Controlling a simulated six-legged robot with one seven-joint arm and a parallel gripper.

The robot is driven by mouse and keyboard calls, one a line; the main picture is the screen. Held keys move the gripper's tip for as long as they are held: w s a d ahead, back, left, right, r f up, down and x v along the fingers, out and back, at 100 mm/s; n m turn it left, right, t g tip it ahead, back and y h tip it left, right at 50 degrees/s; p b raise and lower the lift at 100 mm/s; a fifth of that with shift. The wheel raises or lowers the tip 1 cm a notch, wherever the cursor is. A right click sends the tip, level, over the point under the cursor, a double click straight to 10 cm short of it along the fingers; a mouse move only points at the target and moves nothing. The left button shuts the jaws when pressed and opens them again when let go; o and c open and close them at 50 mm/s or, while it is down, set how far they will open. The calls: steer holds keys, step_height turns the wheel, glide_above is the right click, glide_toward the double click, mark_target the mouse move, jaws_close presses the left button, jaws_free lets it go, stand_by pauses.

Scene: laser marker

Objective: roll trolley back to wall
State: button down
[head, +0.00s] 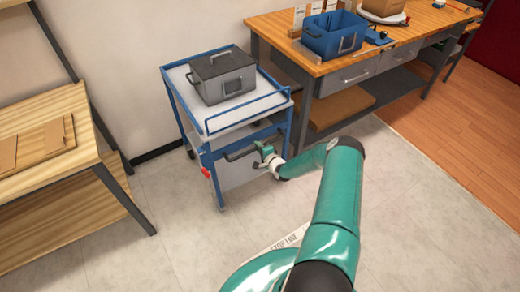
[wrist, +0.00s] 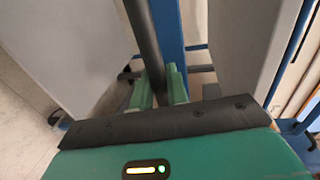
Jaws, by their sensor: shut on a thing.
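The trolley (head: 207,139) is a blue-framed cart with pale shelves. It stands close to the wall, between the wooden shelf unit and the workbench. A grey lidded box (head: 222,76) sits on its top shelf. My gripper (head: 264,152) is at the trolley's near side, shut on the dark handle bar (head: 240,154). In the wrist view, the green fingers of my gripper (wrist: 161,86) close around the dark bar (wrist: 143,38), with a blue trolley post (wrist: 168,35) just behind it. The exact finger contact is partly hidden.
A workbench (head: 345,62) with a blue bin (head: 333,36) stands close to the trolley's right. A wooden shelf unit (head: 60,165) stands at the left. The white wall (head: 140,60) is behind.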

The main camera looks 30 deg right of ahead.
steer(key=shift+w+a+r, duration=0.1)
steer(key=shift+w, duration=0.1)
steer(key=c, duration=1.5)
jaws_free()
steer(key=shift+o, duration=0.2)
steer(key=shift+s, duration=0.1)
steer(key=s+r, duration=0.2)
steer(key=s, duration=1.1)
steer(key=shift+s+d+r, duration=0.25)
steer(key=shift+r, duration=0.05)
